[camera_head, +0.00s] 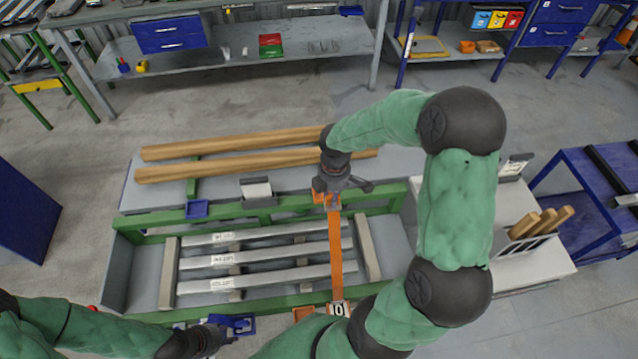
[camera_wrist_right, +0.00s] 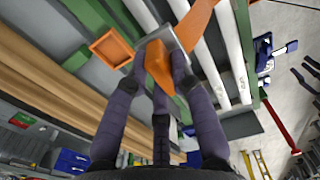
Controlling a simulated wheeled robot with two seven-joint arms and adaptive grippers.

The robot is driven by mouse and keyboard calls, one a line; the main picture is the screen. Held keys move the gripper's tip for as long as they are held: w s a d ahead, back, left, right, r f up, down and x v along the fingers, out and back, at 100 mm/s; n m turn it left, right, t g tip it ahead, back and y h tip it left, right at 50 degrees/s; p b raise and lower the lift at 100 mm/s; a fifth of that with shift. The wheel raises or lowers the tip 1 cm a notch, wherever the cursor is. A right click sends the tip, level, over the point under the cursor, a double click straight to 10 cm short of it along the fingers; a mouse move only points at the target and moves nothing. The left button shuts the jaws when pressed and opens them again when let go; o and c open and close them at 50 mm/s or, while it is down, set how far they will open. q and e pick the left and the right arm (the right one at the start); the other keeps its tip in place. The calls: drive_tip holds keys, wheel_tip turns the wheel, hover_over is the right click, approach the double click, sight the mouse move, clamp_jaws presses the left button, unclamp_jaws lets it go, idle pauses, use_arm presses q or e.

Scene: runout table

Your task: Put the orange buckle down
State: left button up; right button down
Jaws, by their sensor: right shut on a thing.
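The orange buckle (camera_wrist_right: 158,66) is between the fingers of my right gripper (camera_wrist_right: 160,85) in the right wrist view, against a grey plate-like part. In the head view my right gripper (camera_head: 338,188) is shut on it above the far green rail, and it is mostly hidden. An orange strap (camera_head: 336,250) runs from there across the metal bars (camera_head: 265,259) to the near rail. My left gripper (camera_head: 228,334) is low at the near side, beside a blue tray (camera_head: 242,325); its finger opening is unclear.
Two wooden beams (camera_head: 235,145) lie on the far grey table. A blue tray (camera_head: 197,209) sits by the far rail. An orange tray (camera_wrist_right: 112,48) shows in the wrist view. Wooden pieces (camera_head: 540,222) stand in a rack at right, near a blue cart (camera_head: 600,205).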

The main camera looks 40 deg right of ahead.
drive_tip(key=w+d+f, duration=0.1)
drive_tip(key=w+f, duration=0.2)
drive_tip(key=w+d+f+b, duration=0.1)
drive_tip(key=w+d+f, duration=0.1)
drive_tip(key=w+f, duration=0.1)
drive_tip(key=w+d+f, duration=0.2)
drive_tip(key=w, duration=0.3)
drive_tip(key=shift+d+f+b, duration=0.15)
drive_tip(key=shift+f+b, duration=0.15)
drive_tip(key=shift+f, duration=0.1)
drive_tip(key=shift+w+d+f, duration=0.1)
drive_tip(key=shift+w+f, duration=0.05)
drive_tip(key=shift+f, duration=0.2)
drive_tip(key=shift+f+b, duration=0.3)
drive_tip(key=shift+f, duration=1.2)
drive_tip(key=shift+f, duration=0.1)
drive_tip(key=c, duration=1.1)
unclamp_jaws()
drive_tip(key=shift+o, duration=0.2)
